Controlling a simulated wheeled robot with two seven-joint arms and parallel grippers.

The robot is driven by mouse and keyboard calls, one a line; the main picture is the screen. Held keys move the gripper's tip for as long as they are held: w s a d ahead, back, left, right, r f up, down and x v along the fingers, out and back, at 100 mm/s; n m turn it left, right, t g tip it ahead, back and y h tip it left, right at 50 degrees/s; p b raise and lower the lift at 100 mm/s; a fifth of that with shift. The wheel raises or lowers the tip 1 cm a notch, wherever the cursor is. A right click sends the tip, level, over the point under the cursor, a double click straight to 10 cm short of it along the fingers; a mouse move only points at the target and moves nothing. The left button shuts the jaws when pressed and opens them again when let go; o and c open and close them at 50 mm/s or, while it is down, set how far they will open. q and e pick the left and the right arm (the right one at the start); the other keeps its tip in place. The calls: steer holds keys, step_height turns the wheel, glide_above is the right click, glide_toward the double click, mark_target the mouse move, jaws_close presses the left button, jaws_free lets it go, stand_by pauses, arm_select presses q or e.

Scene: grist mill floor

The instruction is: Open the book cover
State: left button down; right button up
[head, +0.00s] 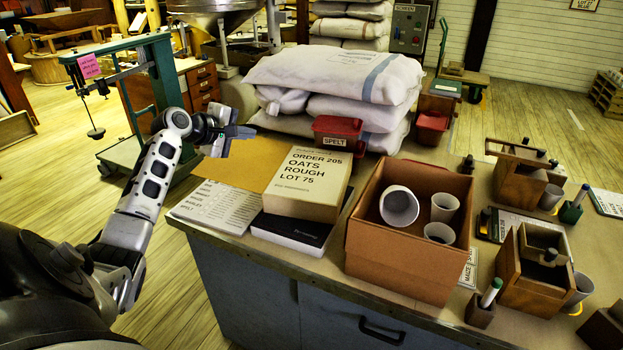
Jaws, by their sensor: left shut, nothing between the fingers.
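A black book (290,233) with faint light lettering lies shut near the front left edge of the workbench. A cream block-shaped package (308,178), printed ORDER 205 OATS ROUGH LOT 75, sits on or just behind it and hides much of it. My left gripper (242,133) is shut and empty, raised behind and left of the package, apart from the book. A flat tan sheet (245,160) lies behind the package, partly hidden by the gripper. My right gripper is not in view.
A printed list (215,207) lies left of the book. A brown cardboard box (398,262) with grey cups stands to the right. Red bins (337,131) and stacked white sacks (335,74) are behind. Wooden boxes (537,270) fill the bench's right.

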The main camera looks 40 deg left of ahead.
arm_select(q)
steer(key=s+d+r, duration=0.2)
steer(key=s+r, duration=0.1)
steer(key=s, duration=0.3)
steer(key=shift+s+p, duration=0.4)
steer(key=shift+d+f, duration=0.1)
stand_by(0.5)
